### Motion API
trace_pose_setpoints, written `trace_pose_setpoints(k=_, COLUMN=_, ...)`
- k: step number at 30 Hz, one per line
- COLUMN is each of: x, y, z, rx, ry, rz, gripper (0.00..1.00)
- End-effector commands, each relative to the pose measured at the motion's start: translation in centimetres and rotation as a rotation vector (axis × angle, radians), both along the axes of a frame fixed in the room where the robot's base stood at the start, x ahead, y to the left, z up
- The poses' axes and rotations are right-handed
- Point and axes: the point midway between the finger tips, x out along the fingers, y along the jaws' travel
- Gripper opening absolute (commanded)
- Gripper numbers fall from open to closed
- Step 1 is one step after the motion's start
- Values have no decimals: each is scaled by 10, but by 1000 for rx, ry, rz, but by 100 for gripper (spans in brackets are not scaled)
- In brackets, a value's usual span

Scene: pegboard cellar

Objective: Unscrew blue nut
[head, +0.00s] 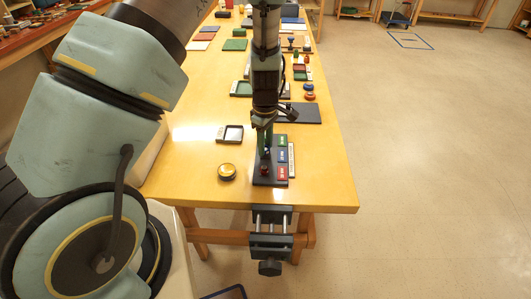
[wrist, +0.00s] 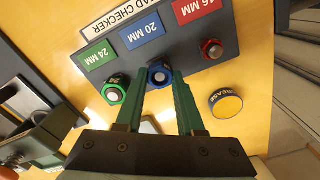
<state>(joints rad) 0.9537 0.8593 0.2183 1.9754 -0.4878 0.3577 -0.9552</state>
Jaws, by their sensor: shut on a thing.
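The blue nut (wrist: 156,68) sits around a grey threaded post below the blue "20 MM" label (wrist: 142,33) in the wrist view. My gripper (wrist: 160,77) has its two green fingers on either side of the nut and is shut on it. A green nut (wrist: 113,94) sits on its post under the green label, left of my fingers. A red nut (wrist: 212,51) sits under the red "16 MM" label at the right. In the head view my gripper (head: 266,148) points down at the dark checker board (head: 266,181) and hides the blue nut.
A yellow-topped round grease tin (wrist: 226,104) lies beside the board; it also shows in the head view (head: 227,171). A vise (head: 270,246) hangs on the table's front edge. A small open tray (head: 230,134) and other boards stand farther back. The table's front right corner is clear.

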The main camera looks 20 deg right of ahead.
Motion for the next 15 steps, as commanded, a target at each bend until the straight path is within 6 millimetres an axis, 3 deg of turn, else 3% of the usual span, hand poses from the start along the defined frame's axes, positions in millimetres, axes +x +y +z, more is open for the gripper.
trace_pose_setpoints(k=15, x=0, y=-1, z=14, rx=-2, ry=-1, rz=-1, gripper=2)
